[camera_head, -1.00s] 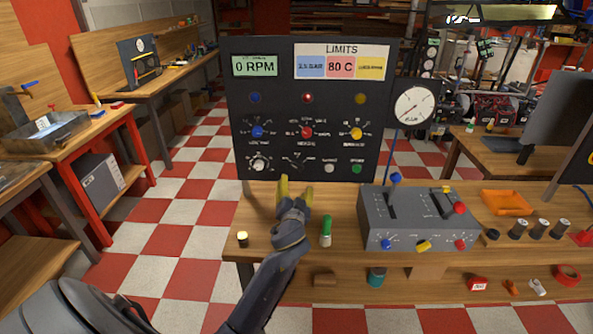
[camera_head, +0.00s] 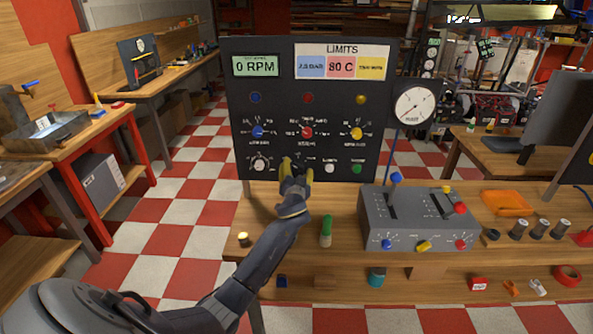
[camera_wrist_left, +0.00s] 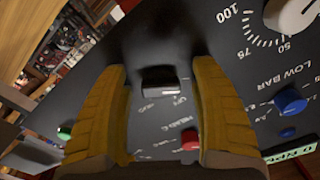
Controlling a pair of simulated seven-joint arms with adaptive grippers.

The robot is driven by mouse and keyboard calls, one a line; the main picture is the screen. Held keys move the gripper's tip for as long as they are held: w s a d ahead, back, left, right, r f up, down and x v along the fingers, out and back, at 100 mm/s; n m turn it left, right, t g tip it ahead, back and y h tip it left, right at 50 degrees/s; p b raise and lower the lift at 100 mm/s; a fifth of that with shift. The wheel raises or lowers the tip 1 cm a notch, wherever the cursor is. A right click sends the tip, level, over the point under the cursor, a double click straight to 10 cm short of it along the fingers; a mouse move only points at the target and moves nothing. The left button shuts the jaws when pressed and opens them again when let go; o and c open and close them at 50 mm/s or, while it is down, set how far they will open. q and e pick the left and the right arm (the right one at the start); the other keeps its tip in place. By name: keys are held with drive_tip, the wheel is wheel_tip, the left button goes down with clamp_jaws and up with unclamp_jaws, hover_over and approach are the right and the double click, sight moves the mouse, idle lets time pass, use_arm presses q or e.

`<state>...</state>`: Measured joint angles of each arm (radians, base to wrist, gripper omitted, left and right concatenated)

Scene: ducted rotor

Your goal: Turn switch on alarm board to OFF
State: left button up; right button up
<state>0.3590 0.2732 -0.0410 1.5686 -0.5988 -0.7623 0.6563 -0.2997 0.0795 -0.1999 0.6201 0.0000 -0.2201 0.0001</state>
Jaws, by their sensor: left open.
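The dark alarm board (camera_head: 240,115) stands upright at the back of the bench, with knobs, lamps and a 0 RPM display. My left gripper (camera_head: 297,170) is open in front of its bottom row, between the white-grey knob and the white button, and hides the small dark switch there in the head view. In the left wrist view the dark switch (camera_wrist_left: 160,82) sits between the two yellow fingers, with a visible gap on each side. Blurred lettering lies beside it, so its setting is unclear. My right gripper is not in view.
A white-grey knob (camera_head: 259,163), a red knob (camera_head: 307,132), a white button (camera_head: 329,168) and a green button (camera_head: 356,168) surround the switch. A grey lever box (camera_head: 415,225) and a green-topped cylinder (camera_head: 326,231) stand on the bench in front.

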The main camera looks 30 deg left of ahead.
use_arm(q)
drive_tip(key=c, duration=1.2)
drive_tip(key=shift+m, duration=0.3)
drive_tip(key=m, duration=0.5)
drive_tip(key=shift+s+a+r+m, duration=0.1)
drive_tip(key=shift+a+r+m, duration=0.1)
drive_tip(key=shift+r+m, duration=0.1)
drive_tip(key=m, duration=0.5)
drive_tip(key=shift+r, duration=0.15)
drive_tip(key=shift+m, duration=0.4)
drive_tip(key=o, duration=1.2)
